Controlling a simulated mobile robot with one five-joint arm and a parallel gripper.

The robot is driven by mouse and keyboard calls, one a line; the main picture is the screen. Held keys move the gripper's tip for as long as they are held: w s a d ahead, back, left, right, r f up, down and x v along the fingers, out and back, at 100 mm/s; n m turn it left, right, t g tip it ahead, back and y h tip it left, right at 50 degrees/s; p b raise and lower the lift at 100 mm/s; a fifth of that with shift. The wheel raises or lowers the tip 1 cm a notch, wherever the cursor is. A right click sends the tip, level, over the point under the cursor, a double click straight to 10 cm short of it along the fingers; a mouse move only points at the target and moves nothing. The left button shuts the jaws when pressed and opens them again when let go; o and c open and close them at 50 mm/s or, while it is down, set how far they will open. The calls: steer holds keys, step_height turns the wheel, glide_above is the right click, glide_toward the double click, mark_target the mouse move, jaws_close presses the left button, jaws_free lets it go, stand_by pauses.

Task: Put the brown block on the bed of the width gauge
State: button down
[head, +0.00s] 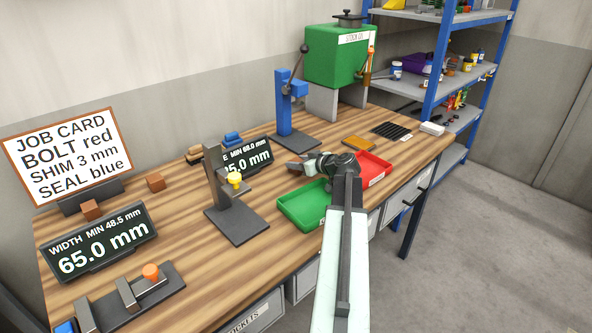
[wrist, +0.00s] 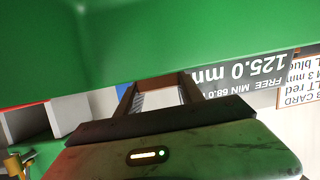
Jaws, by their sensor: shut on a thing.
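The width gauge (head: 127,296) stands at the front left, far from my gripper. It has an orange knob, and its display (head: 97,243) reads 65.0 mm.
A second gauge (head: 238,222) with a yellow knob stands between my gripper and the width gauge. A red tray (head: 374,168) lies right of the green tray. A blue press (head: 288,105) and a green machine (head: 338,55) stand behind. The job card (head: 68,155) is at left.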

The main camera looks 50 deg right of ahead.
steer(key=shift+w+f, duration=0.1)
steer(key=shift+f, duration=0.15)
steer(key=c, duration=0.7)
jaws_free()
steer(key=shift+c, duration=0.2)
